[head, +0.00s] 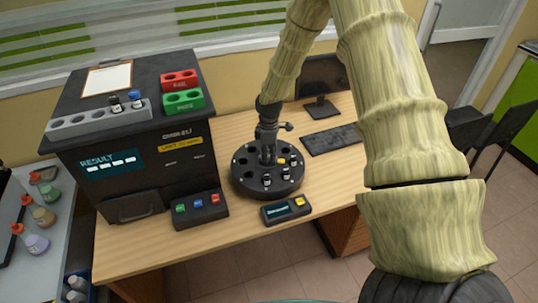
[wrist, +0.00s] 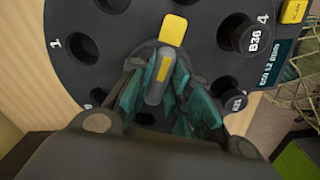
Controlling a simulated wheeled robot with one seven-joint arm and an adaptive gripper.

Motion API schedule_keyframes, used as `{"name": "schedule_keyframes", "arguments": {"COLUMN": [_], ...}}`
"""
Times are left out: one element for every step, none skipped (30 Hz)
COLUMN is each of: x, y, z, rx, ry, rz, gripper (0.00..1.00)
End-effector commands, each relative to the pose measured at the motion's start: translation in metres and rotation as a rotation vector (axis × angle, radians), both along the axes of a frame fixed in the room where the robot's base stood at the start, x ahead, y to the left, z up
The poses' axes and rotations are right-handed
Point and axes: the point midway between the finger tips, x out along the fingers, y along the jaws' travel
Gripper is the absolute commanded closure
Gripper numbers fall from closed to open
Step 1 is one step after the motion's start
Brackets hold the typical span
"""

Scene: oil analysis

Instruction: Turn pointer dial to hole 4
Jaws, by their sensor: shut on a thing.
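The round black dial (head: 240,182) stands on the wooden desk and has a ring of holes. Its yellow pointer tip (wrist: 173,29) points up in the wrist view, between an empty hole at the top and the hole marked 4. My gripper (head: 267,158) reaches down over the dial's middle. Its teal fingers close on the central pointer knob (wrist: 158,78), which has a yellow stripe. A vial labelled B36 (wrist: 252,38) sits at the hole marked 4, at upper right. A vial labelled B32 (wrist: 233,102) sits in a hole below it. My fingers hide part of the dial.
The black analyser (head: 160,150) with a RESULT screen stands left of the dial. A small button box (head: 200,210) and a display with a yellow button (head: 286,209) sit in front. A keyboard (head: 331,139) and monitor (head: 323,80) are behind, to the right.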

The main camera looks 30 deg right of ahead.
Motion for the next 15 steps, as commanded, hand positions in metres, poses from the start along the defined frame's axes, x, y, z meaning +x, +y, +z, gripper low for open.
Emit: {"name": "schedule_keyframes", "arguments": {"x": [0.0007, 0.0007, 0.0007, 0.0007, 0.0008, 0.0008, 0.0007, 0.0006, 0.0006, 0.0005, 0.0005, 0.0004, 0.0004, 0.0004, 0.0004], "y": [-0.0004, -0.0004, -0.0004, -0.0004, -0.0005, -0.0005, -0.0004, -0.0005, -0.0005, -0.0005, -0.0004, -0.0003, -0.0002, 0.0001, 0.0002], "z": [0.0006, 0.0006, 0.0007, 0.0007, 0.0007, 0.0008, 0.0008, 0.0009, 0.0009, 0.0009, 0.0009, 0.0009, 0.001, 0.001, 0.001], "rx": [-0.001, -0.001, -0.001, -0.001, -0.002, -0.003, -0.003, -0.003, -0.003, -0.003, -0.003, -0.003, -0.003, -0.002, -0.003], "ry": [-0.002, -0.002, -0.002, -0.002, -0.002, -0.002, -0.002, -0.002, -0.002, -0.002, -0.002, -0.002, -0.002, -0.002, -0.002], "rz": [-0.007, -0.013, -0.023, -0.032, -0.043, -0.061, -0.077, -0.094, -0.119, -0.139, -0.163, -0.193, -0.218, -0.243, -0.277], "gripper": [1.0, 1.0, 1.0, 1.0, 1.0, 1.0, 1.0, 1.0, 1.0, 1.0, 1.0, 1.0, 1.0, 1.0, 1.0]}}
